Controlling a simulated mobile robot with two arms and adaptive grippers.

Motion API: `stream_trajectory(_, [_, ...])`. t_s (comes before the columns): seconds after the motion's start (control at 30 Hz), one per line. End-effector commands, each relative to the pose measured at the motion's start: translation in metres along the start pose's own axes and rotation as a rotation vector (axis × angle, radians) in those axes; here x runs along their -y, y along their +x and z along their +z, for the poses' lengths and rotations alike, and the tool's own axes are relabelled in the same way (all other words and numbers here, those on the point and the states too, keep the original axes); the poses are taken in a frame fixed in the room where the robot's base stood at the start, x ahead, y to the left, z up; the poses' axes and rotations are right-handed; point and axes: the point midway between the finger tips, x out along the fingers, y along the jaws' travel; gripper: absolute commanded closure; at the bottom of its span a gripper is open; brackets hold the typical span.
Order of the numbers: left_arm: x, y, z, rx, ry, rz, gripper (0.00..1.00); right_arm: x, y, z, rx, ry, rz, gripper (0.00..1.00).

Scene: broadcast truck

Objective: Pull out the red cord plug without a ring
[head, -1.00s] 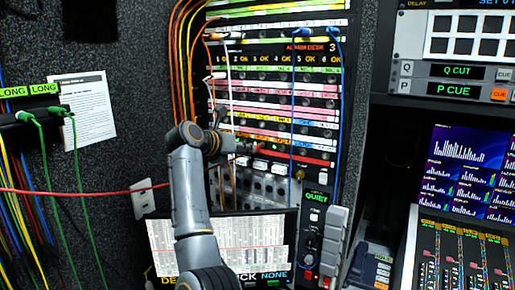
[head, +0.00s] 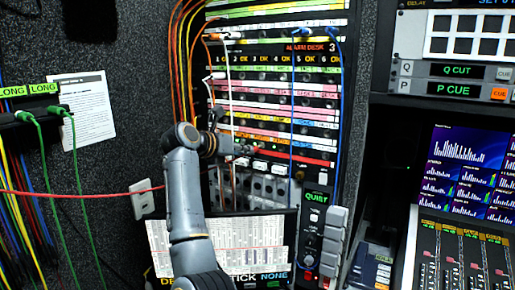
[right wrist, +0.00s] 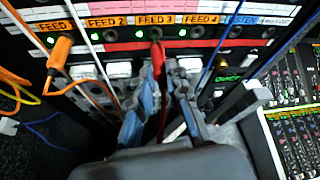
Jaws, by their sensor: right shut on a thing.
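My right gripper (right wrist: 162,75) is shut on a red cord plug (right wrist: 158,58) below the FEED 3 label. The red cord hangs down between its fingers. The plug's tip points at the red jack strip (right wrist: 125,46); I cannot tell whether it is still seated in its jack. No ring shows on the part in sight, though the fingers hide some of it. In the head view my right gripper (head: 236,147) is at the lower part of the patch panel (head: 270,108), and the plug is too small to make out. My left gripper is not in view.
An orange plug (right wrist: 60,52) sits at FEED 1, left of my gripper. White cords and a blue cord (right wrist: 212,55) hang close by. A monitor (head: 224,240) and a QUIET box (head: 313,220) stand below the panel. A red cord (head: 85,194) crosses at left.

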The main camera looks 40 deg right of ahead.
Motion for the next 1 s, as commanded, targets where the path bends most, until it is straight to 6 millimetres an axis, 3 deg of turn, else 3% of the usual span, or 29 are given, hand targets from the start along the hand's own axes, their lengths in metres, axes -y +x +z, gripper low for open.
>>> stream_trajectory(1.0, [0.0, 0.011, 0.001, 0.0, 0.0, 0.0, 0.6, 0.0, -0.029, -0.012, 0.001, 0.001, 0.001, 1.0])
